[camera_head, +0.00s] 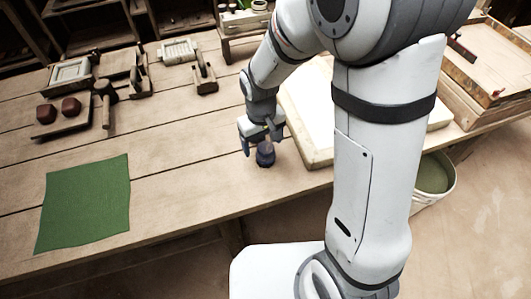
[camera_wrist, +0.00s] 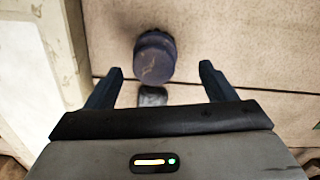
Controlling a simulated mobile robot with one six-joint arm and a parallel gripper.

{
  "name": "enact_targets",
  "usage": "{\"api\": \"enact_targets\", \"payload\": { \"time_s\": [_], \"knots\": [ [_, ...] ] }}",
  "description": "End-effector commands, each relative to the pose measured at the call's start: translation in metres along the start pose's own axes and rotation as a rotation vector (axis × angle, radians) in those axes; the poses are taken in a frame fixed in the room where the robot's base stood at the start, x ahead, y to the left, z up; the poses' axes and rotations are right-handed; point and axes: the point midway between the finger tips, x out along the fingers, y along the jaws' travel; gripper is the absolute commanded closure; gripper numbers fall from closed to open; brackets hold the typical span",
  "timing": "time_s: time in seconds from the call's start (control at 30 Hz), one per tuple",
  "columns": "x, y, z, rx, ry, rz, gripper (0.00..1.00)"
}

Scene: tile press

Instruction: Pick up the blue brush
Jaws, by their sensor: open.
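The blue brush (camera_head: 265,156) stands on the wooden table near its front edge, left of a white slab. It also shows in the wrist view (camera_wrist: 155,56) as a dark blue rounded body with a small grey piece (camera_wrist: 152,96) on the side toward my gripper. My gripper (camera_head: 262,146) is open and low over the table at the brush. In the wrist view its two blue fingers (camera_wrist: 162,78) stand apart, one on each side of the brush's near part. They do not appear to touch it. The brush's underside is hidden.
The white slab in a wooden frame (camera_head: 312,162) lies close to the right of the brush. A green cloth (camera_head: 86,203) lies at the left. Wooden tools and two reddish blocks (camera_head: 70,106) sit at the back left. A bucket (camera_head: 436,176) stands at the right. The table between cloth and brush is clear.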

Motion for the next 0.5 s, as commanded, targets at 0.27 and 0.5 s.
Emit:
{"api": "enact_targets", "payload": {
  "time_s": [0.27,0.5],
  "knots": [
    [0.041,0.006,0.000,0.001,-0.003,0.000,0.23],
    [0.049,0.006,0.000,0.000,0.001,0.000,0.23]
  ]
}}
